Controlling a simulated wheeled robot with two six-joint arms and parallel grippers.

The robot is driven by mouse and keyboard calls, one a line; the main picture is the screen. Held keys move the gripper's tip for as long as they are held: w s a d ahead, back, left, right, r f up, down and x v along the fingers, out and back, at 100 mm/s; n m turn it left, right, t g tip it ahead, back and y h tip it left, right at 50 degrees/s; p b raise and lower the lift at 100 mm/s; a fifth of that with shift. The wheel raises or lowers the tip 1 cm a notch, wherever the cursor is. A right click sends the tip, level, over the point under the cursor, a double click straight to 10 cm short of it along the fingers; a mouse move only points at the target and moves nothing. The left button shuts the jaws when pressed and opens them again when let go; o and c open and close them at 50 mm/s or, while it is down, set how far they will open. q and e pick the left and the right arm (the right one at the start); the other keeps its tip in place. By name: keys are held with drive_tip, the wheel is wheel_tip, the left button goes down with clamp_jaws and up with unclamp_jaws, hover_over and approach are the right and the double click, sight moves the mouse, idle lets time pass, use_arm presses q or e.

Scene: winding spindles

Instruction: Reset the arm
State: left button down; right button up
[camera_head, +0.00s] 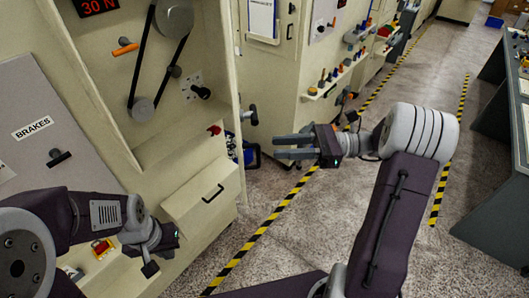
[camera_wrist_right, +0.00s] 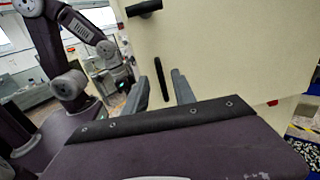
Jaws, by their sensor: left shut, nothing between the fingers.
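My right gripper (camera_head: 278,147) is in front of the machine cabinets, pointing left, with its two fingers apart and nothing between them in the head view. The right wrist view also shows its two spread fingers (camera_wrist_right: 161,82); a black bar handle (camera_wrist_right: 179,86) on a cream panel shows beyond them. My left gripper (camera_head: 158,250) is low at the left, by the front of the cream machine; its fingers are small and partly hidden, and it holds nothing I can see. My left arm (camera_wrist_right: 88,35) also shows in the wrist view.
Yellow-black floor tape (camera_head: 262,228) edges the open grey aisle (camera_head: 400,100). Dark benches (camera_head: 495,180) stand at the right.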

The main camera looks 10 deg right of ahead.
use_arm(q)
drive_tip(key=shift+d+f, duration=0.1)
drive_tip(key=shift+f, duration=0.45)
use_arm(e)
drive_tip(key=d, duration=0.3)
drive_tip(key=shift+s+d, duration=0.1)
drive_tip(key=shift+s, duration=0.15)
